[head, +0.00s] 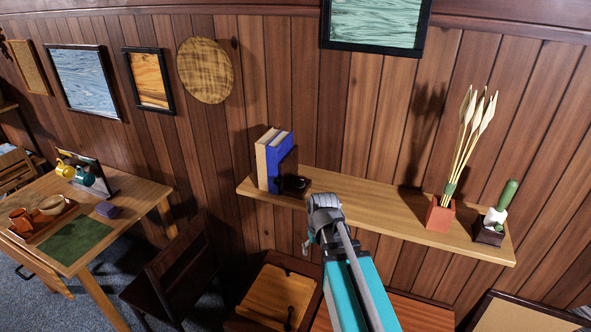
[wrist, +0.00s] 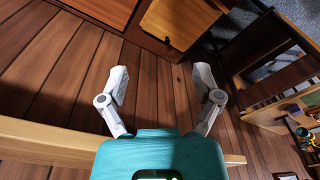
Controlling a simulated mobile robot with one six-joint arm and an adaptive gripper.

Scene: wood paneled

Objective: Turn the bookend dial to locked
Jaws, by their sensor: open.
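The dark bookend (head: 288,164) stands on the wall shelf (head: 350,190), against the right side of two upright books (head: 269,157), one tan and one blue. A round black dial (head: 295,186) sits at its foot; its setting is too small to read. My gripper (head: 325,202) is just right of the dial and in front of the shelf in the head view, apart from the dial. The wrist view shows both fingers of my gripper (wrist: 162,80) spread wide with nothing between them. The dial and bookend do not show in the wrist view.
The shelf between dial and pot is bare. Below are a wooden cabinet (head: 278,298), a chair (head: 170,270) and a table (head: 140,190) at left.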

